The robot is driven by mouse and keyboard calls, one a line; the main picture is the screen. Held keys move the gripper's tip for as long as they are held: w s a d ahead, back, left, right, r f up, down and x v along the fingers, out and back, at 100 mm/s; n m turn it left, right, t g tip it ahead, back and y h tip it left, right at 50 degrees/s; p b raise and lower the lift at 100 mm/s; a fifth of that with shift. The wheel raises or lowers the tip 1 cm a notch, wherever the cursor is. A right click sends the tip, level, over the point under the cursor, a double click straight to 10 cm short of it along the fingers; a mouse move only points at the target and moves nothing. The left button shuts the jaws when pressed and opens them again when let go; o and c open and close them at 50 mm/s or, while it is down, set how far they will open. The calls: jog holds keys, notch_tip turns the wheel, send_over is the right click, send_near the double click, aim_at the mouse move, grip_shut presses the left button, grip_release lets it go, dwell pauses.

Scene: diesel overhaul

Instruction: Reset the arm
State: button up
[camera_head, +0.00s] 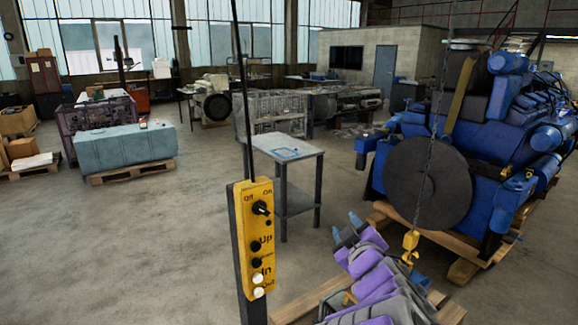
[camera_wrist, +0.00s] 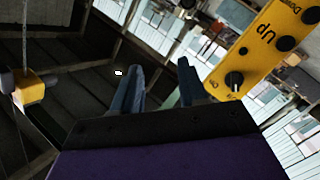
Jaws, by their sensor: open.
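My gripper (camera_head: 348,228) is at the end of my purple and grey arm, low in the head view. Its two blue-grey fingers are apart and nothing shows between them. In the wrist view the gripper (camera_wrist: 158,82) also looks open and empty. A yellow control box (camera_head: 258,235) with a black knob, black and white buttons and labels such as "Up" and "In" stands left of the gripper, apart from it. The box also shows at the upper right of the wrist view (camera_wrist: 266,45). A yellow hoist hook (camera_head: 410,242) hangs on a chain just right of the gripper.
A blue engine (camera_head: 485,130) with a dark round disc stands on a wooden pallet (camera_head: 465,268) at the right. A small grey table (camera_head: 280,150) stands behind the control box. A teal block (camera_head: 125,147) sits on a pallet at left. The floor (camera_head: 120,240) at left front is clear.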

jog(key=s+d+f+m+g+h, duration=0.6)
jog(key=s+d+f+m+g, duration=0.15)
jog(key=s+d, duration=0.3)
jog(key=s+a+f+g+y, duration=0.1)
jog(key=s+a+f+g, duration=0.2)
jog(key=s, duration=0.7)
jog(key=s+a+f+m+g+y+b, duration=0.1)
jog(key=s+a+f+g, duration=0.2)
jog(key=s, duration=0.7)
jog(key=s+a+f+g+y, duration=0.2)
jog(key=s+g, duration=0.3)
jog(key=s, duration=0.5)
jog(key=shift+s+a+f+m+b, duration=0.3)
jog(key=shift+a+f, duration=0.3)
jog(key=shift+a, duration=0.3)
